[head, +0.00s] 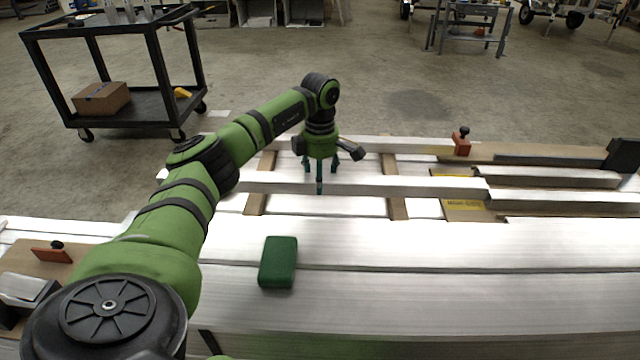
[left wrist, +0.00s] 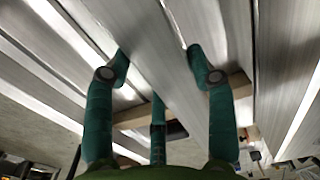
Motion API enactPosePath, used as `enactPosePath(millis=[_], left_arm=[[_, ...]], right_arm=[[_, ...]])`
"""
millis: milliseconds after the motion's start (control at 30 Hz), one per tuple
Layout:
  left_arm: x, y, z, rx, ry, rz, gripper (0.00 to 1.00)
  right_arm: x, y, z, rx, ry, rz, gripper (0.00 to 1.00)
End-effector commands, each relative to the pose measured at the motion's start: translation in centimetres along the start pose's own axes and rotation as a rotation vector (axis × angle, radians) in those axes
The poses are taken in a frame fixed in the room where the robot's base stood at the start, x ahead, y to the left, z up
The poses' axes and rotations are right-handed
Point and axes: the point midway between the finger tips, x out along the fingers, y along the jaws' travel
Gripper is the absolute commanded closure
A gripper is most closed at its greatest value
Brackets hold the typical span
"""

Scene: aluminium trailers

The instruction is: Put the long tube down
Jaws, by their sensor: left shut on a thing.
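My left gripper (head: 320,178) reaches out from the left and points down over the middle of the aluminium work area. It is shut on the long tube (head: 415,187), a straight silver aluminium bar running left to right. In the left wrist view my left gripper (left wrist: 158,65) has its green fingers on both sides of the long tube (left wrist: 150,70), which runs diagonally between them. Whether the tube touches the wooden strips beneath it is hard to tell. My right gripper is not in view.
A green block (head: 278,262) lies on the wide aluminium surface in front. Brown wooden strips (head: 395,190) cross below the tube. A red clamp (head: 461,142) stands behind on the right. A black cart (head: 125,105) with a cardboard box (head: 101,98) stands at back left.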

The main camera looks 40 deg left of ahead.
Motion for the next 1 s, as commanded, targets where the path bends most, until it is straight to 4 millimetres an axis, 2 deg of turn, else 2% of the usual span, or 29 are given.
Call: enactPosePath(millis=[100, 200, 567, 1000], left_arm=[[1.6, 0.0, 0.0, -0.001, -0.001, 0.0, 1.0], [2.3, 0.1, 0.1, -0.001, -0.003, 0.003, 1.0], [2.6, 0.1, 0.1, -0.001, -0.003, 0.002, 1.0], [3.5, 0.1, 0.1, -0.001, -0.003, 0.003, 1.0]], right_arm=[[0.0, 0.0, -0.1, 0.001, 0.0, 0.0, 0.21], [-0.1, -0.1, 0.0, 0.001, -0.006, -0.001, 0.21], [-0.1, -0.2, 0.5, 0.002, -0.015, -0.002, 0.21], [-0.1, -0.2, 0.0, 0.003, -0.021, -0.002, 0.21]])
